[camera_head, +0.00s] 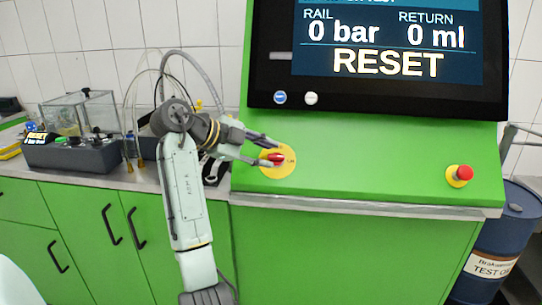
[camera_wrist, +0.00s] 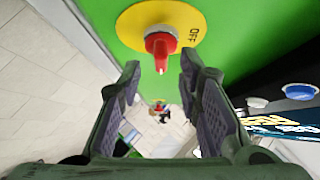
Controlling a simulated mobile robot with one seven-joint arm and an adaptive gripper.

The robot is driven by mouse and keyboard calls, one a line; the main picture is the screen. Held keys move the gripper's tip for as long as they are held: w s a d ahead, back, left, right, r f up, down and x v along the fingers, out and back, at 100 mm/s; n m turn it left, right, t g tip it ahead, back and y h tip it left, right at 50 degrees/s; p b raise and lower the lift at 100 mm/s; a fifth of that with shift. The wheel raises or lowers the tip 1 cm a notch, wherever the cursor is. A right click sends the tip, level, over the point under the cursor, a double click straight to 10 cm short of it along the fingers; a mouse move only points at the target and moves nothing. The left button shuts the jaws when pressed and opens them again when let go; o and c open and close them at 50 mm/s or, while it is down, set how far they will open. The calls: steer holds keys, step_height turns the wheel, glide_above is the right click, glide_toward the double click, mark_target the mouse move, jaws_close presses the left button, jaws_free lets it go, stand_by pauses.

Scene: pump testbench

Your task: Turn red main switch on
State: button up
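The red main switch (camera_head: 274,157) is a red knob on a round yellow plate (camera_head: 285,168), set on the sloped green panel of the testbench. The knob lies just beyond the fingertips, and I see no contact.
A red emergency button (camera_head: 464,173) is at the right of the green panel. A screen (camera_head: 390,45) above shows "RESET", with blue and white buttons below it. A grey device (camera_head: 75,150) with a clear box stands on the left counter. A blue barrel (camera_head: 505,235) stands at the right.

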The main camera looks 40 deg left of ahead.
steer(key=v, duration=0.9)
steer(key=shift+s, duration=0.25)
